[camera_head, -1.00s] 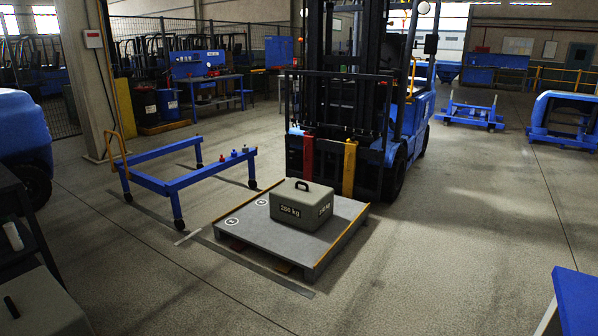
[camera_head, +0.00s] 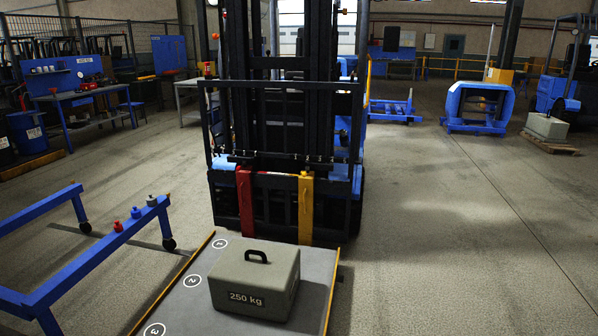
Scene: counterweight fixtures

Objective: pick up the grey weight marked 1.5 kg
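A small grey weight (camera_head: 152,201) stands on the blue wheeled frame (camera_head: 95,252) at the left, near its far right corner. A small blue weight (camera_head: 136,212) and a small red weight (camera_head: 118,226) stand in a row beside it on the same beam. Any marking on the small weights is too small to read. A large grey block (camera_head: 254,279) with a black handle is marked 250 kg and rests on a grey platform (camera_head: 185,313). Neither of my grippers is in view.
The platform carries circled numbers 1, 2 and 3. A forklift (camera_head: 290,130) with red and yellow posts stands just behind it. A workbench (camera_head: 85,92) is at the far left. The floor (camera_head: 440,240) on the right is clear.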

